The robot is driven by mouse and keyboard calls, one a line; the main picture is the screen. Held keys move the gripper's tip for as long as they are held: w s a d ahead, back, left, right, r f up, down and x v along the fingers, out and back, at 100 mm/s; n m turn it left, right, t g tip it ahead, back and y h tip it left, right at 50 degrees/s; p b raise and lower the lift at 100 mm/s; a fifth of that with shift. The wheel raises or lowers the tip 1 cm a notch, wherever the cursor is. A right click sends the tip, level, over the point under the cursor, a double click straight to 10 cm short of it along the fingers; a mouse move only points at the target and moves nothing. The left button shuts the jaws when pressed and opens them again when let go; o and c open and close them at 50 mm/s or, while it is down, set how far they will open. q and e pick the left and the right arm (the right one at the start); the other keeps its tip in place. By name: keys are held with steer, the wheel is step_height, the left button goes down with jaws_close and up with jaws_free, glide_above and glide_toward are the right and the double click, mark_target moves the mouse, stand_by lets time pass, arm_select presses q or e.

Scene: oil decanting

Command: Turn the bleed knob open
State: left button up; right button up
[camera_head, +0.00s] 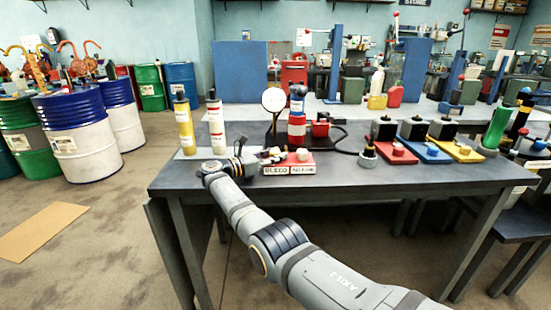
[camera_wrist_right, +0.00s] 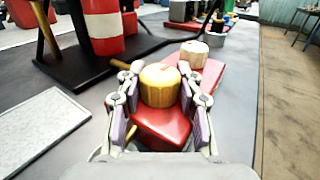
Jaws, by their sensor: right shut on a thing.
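The bleed knob (camera_wrist_right: 160,85) is a yellow round knob on a red block (camera_wrist_right: 215,85), seen in the right wrist view. My right gripper (camera_wrist_right: 158,88) is shut on it, one finger on each side. In the head view my right gripper (camera_head: 262,156) is at the left end of the red block, whose front label (camera_head: 275,170) reads BLEED; the gripper mostly hides the knob there. A second, cream knob (camera_wrist_right: 194,53) stands farther along the block, and it also shows in the head view (camera_head: 303,155). My left gripper is out of view.
A red-and-white cylinder (camera_head: 297,122) with a round gauge (camera_head: 274,100) stands behind the block on a black base. A yellow bottle (camera_head: 184,125) and a white bottle (camera_head: 215,125) stand to the left. Several coloured plates with black blocks sit to the right on the grey table (camera_head: 340,180).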

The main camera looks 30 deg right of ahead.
steer(key=o, duration=1.2)
steer(key=a, duration=0.7)
steer(key=shift+s+a, duration=0.1)
steer(key=shift+a, duration=0.2)
